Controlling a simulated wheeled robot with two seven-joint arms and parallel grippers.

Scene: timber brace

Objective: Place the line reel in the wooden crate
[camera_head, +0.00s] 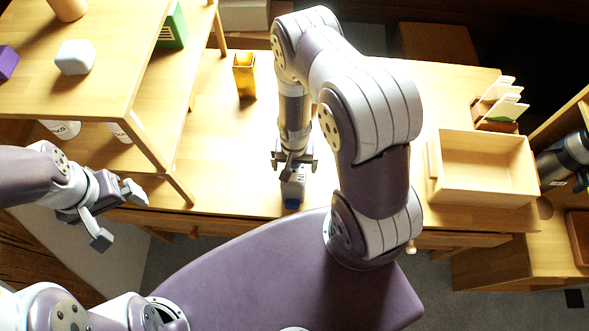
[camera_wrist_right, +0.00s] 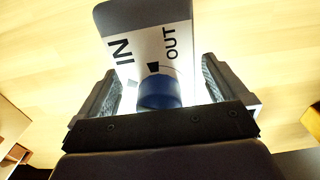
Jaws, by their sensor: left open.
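The line reel (camera_head: 293,189), a pale body with a blue part, is on the wooden table below my right gripper (camera_head: 295,163). The right wrist view shows the reel (camera_wrist_right: 150,45) with "IN" and "OUT" printed on it and a blue round part. The right gripper (camera_wrist_right: 160,95) is open, with one finger on each side of the reel; small gaps seem to show. The wooden crate (camera_head: 485,198), a light open box, stands at the right of the table and looks empty. My left gripper (camera_head: 118,215) is open and empty at the left, apart from the table.
A yellow open holder (camera_head: 245,76) stands behind the reel. A rack with upright pale pieces (camera_head: 497,105) is behind the crate. A wooden shelf (camera_head: 110,95) with a white block (camera_head: 75,57) fills the left. Tabletop between reel and crate is partly hidden by my right arm.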

